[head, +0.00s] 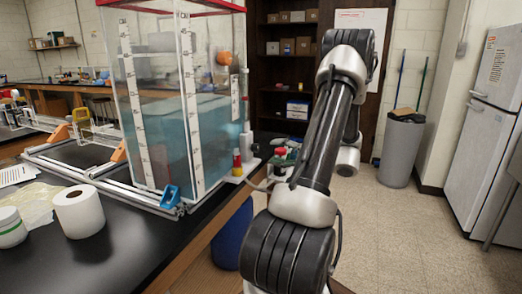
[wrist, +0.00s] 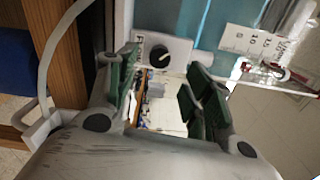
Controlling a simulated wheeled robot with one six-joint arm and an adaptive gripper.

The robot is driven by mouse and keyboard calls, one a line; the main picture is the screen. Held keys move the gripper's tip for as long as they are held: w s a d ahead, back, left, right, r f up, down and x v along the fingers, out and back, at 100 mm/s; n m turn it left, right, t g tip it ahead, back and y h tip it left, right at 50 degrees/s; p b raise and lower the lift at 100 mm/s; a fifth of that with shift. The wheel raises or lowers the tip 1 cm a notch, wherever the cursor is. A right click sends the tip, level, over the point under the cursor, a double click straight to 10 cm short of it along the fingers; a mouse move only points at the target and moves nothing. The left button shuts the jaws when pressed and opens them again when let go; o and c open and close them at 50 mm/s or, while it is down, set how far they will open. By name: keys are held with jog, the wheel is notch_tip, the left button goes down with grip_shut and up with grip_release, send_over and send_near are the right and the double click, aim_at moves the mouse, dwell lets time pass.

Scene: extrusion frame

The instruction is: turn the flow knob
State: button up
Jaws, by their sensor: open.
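The flow knob (wrist: 159,56) is a round black knob with a pale pointer mark on a white panel (wrist: 178,47). The panel carries partly readable lettering beside the knob. In the wrist view the knob shows ahead of my gripper (wrist: 164,66), between its two green-padded fingers and nearer the left one. The fingers are spread apart with nothing between them. I cannot tell how far the tips are from the knob. In the head view my gripper (head: 284,157) is small and partly hidden by my arm, at the right of the water tank (head: 165,140). The knob cannot be made out there.
The clear, scaled tank stands on the black bench (head: 95,245), with a metal rail frame at its base. A paper roll (head: 79,212) sits at the front left. A blue drum (head: 232,236) stands below the bench edge. A grey bin (head: 401,150) stands on open floor at right.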

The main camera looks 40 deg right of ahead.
aim_at(258, 148)
jog(key=w+a+m, duration=0.1)
jog(key=w+m, duration=0.4)
jog(key=w+a+m, duration=0.1)
jog(key=w+m, duration=0.1)
jog(key=m, duration=0.1)
jog(key=shift+w+a+h, duration=0.2)
jog(key=shift+a+h, duration=0.1)
jog(key=shift+c, duration=0.4)
jog(key=c, duration=0.9)
jog(key=shift+c, duration=0.2)
